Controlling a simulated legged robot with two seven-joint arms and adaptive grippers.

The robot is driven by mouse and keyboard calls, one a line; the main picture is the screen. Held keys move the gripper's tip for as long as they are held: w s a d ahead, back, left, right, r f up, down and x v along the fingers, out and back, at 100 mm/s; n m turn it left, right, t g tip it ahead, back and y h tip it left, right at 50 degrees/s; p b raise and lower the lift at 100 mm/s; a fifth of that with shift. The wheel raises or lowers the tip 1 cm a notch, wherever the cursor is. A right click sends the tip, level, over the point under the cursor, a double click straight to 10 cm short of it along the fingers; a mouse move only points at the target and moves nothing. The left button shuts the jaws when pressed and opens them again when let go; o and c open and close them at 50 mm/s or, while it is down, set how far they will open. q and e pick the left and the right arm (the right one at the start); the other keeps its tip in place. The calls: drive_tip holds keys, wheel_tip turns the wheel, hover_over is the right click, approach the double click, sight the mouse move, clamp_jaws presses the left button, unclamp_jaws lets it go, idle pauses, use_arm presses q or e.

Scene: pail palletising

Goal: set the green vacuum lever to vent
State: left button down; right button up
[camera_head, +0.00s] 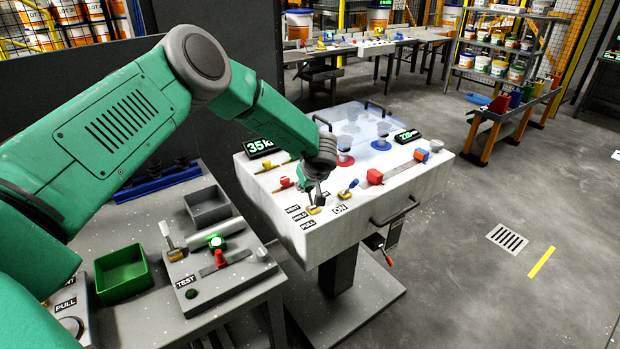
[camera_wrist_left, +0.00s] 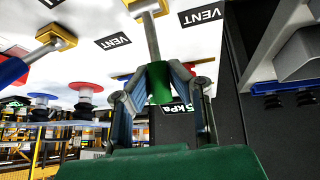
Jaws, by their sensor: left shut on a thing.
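My left gripper (camera_head: 317,196) is over the front left of the white console (camera_head: 300,240). In the left wrist view, my left gripper (camera_wrist_left: 162,88) is shut on the green grip of the vacuum lever (camera_wrist_left: 159,82). The lever's metal shaft rises from a yellow base (camera_wrist_left: 146,8). In the head view that base (camera_head: 313,210) shows just below the fingers, beside the VENT, HOLD and PULL labels (camera_head: 300,216); the green grip is mostly hidden there. A VENT label (camera_wrist_left: 200,14) lies close to the lever in the wrist view. Which mark the lever points at is unclear. My right gripper is not in view.
Suction cups (camera_head: 380,133) and a 35 kPa display (camera_head: 260,147) are farther back. A side table holds a green bin (camera_head: 122,272).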

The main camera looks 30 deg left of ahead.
use_arm(q)
drive_tip(key=shift+w+a+f+g+h+p, duration=0.2)
drive_tip(key=shift+a+g+h+p, duration=0.1)
drive_tip(key=shift+h+p, duration=0.25)
drive_tip(key=c, duration=1.5)
unclamp_jaws()
drive_tip(key=shift+f, duration=0.1)
